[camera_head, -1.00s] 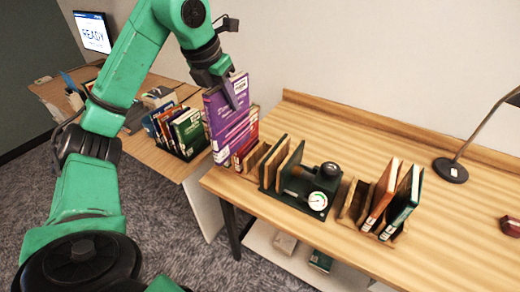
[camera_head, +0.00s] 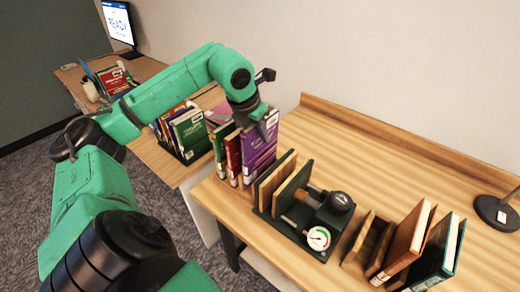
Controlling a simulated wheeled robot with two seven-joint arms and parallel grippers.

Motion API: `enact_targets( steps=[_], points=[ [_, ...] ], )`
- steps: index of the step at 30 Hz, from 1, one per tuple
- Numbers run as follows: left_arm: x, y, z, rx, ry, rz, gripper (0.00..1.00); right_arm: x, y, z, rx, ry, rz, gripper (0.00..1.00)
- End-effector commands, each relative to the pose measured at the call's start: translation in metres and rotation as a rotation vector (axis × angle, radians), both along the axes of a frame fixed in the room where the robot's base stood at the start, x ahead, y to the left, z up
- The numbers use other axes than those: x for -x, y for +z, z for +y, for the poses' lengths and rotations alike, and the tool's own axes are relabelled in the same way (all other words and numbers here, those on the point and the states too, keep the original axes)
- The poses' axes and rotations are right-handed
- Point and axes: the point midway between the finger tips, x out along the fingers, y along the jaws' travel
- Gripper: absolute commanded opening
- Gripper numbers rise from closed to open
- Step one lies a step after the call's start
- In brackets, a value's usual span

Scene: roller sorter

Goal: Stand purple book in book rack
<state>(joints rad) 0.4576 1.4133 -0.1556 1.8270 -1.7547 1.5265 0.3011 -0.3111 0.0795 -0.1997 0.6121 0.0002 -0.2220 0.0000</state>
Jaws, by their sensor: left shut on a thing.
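The purple book (camera_head: 260,148) stands upright at the left end of the wooden desk, just right of a red book (camera_head: 233,158) and a green book (camera_head: 219,143). My left gripper (camera_head: 262,117) comes from above and is shut on the purple book's top edge. The book's lower edge is close to the desk top; I cannot tell if it touches. Any rack under these books is hidden. A wooden rack (camera_head: 354,262) on the right holds a brown book (camera_head: 404,243) and a dark green book (camera_head: 437,256). My right gripper is not in view.
A dark green press with a gauge (camera_head: 318,237) and wooden boards (camera_head: 290,190) stands just right of the purple book. A lamp base (camera_head: 497,213) stands at far right.

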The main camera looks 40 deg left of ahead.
Motion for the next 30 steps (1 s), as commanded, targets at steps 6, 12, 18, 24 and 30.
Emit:
enact_targets(
  steps=[6, 12, 18, 24, 30],
  points=[
    [0.001, -0.029, 0.000, -0.002, 0.000, 0.004, 0.00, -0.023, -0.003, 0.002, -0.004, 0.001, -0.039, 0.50],
    [0.000, -0.050, 0.000, 0.000, 0.000, -0.002, 0.00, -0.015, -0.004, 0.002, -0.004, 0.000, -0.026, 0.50],
    [0.000, -0.051, 0.000, 0.001, 0.000, -0.002, 0.00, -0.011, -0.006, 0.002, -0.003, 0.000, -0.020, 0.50],
    [0.000, -0.051, 0.000, 0.000, 0.000, 0.000, 0.54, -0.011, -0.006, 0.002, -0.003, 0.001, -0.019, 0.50],
    [0.000, -0.051, 0.000, 0.000, 0.000, 0.000, 0.54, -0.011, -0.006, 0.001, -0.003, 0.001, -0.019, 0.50]
  ],
)
